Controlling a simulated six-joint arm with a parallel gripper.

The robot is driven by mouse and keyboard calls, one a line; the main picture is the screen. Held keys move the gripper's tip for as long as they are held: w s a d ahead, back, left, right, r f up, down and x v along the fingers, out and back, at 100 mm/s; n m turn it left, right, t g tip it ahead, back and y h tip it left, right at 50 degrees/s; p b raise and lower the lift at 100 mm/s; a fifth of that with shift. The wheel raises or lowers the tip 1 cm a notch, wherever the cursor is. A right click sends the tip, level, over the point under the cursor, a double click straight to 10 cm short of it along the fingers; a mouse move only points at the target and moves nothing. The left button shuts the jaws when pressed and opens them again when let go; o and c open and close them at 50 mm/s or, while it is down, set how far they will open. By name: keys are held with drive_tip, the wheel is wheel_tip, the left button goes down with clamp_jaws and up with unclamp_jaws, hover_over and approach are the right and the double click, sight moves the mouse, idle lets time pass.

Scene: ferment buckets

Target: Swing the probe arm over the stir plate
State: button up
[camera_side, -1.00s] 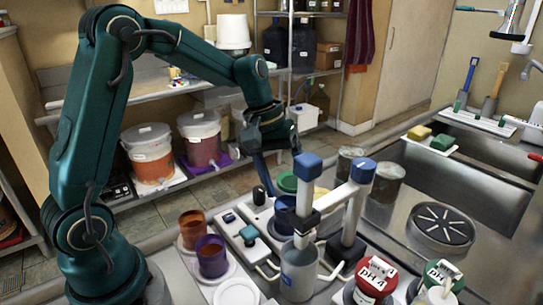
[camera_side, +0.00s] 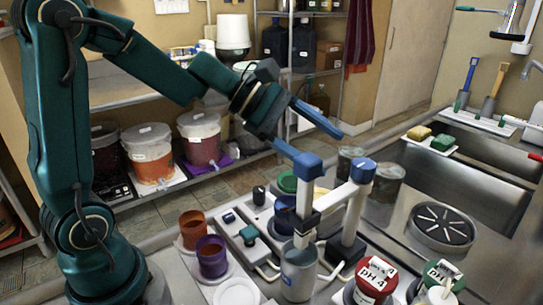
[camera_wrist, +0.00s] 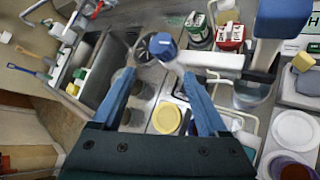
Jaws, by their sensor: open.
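The probe stand has an upright white post with a blue cap (camera_side: 364,170) and a cross arm running to a blue-topped probe (camera_side: 308,166). The probe hangs over a grey beaker (camera_side: 298,272). In the wrist view the post's blue cap (camera_wrist: 163,45) lies beyond the fingertips and the large blue probe head (camera_wrist: 283,18) is right of them. My gripper (camera_side: 319,147) is open and empty, above and behind the stand; in side view its nearer fingertip overlaps the probe top; contact is unclear. A low white box with a teal block (camera_side: 250,242), possibly the stir plate, stands left of the beaker.
Red (camera_side: 376,280) and green (camera_side: 440,278) pH bottles stand front right. Orange (camera_side: 193,228) and purple (camera_side: 212,258) cups stand left. A blue pot (camera_side: 285,214) sits behind the beaker. Two greyish jars and the sink (camera_side: 460,185) lie right.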

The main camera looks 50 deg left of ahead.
sight(363, 163)
drive_tip(key=n, duration=0.1)
drive_tip(key=d+n, duration=0.1)
drive_tip(key=n, duration=0.1)
drive_tip(key=d+n+t+h, duration=0.1)
drive_tip(key=n, duration=0.1)
drive_tip(key=shift+w+d+r, duration=0.1)
drive_tip(key=shift+d, duration=0.15)
drive_tip(key=n, duration=0.3)
drive_tip(key=shift+w+d+t, duration=0.2)
drive_tip(key=shift+d+t, duration=0.1)
drive_tip(key=shift+d, duration=0.1)
drive_tip(key=shift+x, duration=2.45)
clamp_jaws()
